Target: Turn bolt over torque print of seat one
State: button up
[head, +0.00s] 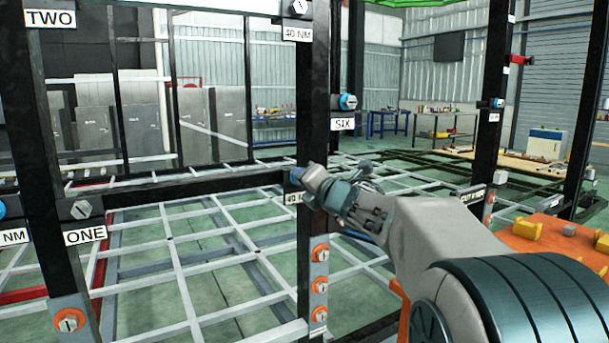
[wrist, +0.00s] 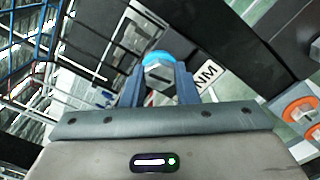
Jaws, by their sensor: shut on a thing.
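My gripper (head: 314,180) reaches to the dark middle post, just above a white print partly hidden by it that reads "40" (head: 292,198). In the wrist view its two blue fingers (wrist: 160,84) are shut on the sides of a grey hex bolt (wrist: 158,74) with a dark slot and a blue ring behind it. The "NM" end of the print (wrist: 208,76) shows right of the bolt. The "ONE" print (head: 86,235) is on the left post, under a grey slotted bolt (head: 82,209). How far the held bolt is turned cannot be told.
Orange-ringed bolts (head: 320,285) line the middle post below my gripper, and another (head: 69,320) is low on the left post. A blue-ringed bolt (head: 349,101) sits above the "SIX" print (head: 342,124). An orange surface (head: 540,243) with yellow blocks stands at right.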

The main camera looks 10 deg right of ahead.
jog(key=m+p, duration=0.2)
jog(key=m, duration=0.2)
jog(key=shift+d+f+m, duration=0.1)
jog(key=shift+m, duration=0.3)
jog(key=shift+o, duration=0.2)
jog(key=m+p, duration=0.2)
jog(key=m, duration=0.1)
jog(key=shift+m, duration=0.4)
jog(key=m+p, duration=0.3)
jog(key=m, duration=0.1)
jog(key=shift+c, duration=0.2)
jog(key=shift+o, duration=0.2)
jog(key=m+p, duration=0.2)
jog(key=m, duration=0.2)
jog(key=m+p, duration=0.2)
jog(key=m, duration=0.1)
jog(key=shift+m, duration=0.3)
jog(key=shift+c, duration=0.2)
jog(key=shift+f+m+p, duration=0.15)
jog(key=shift+m+p, duration=3.35)
jog(key=shift+m, duration=2.3)
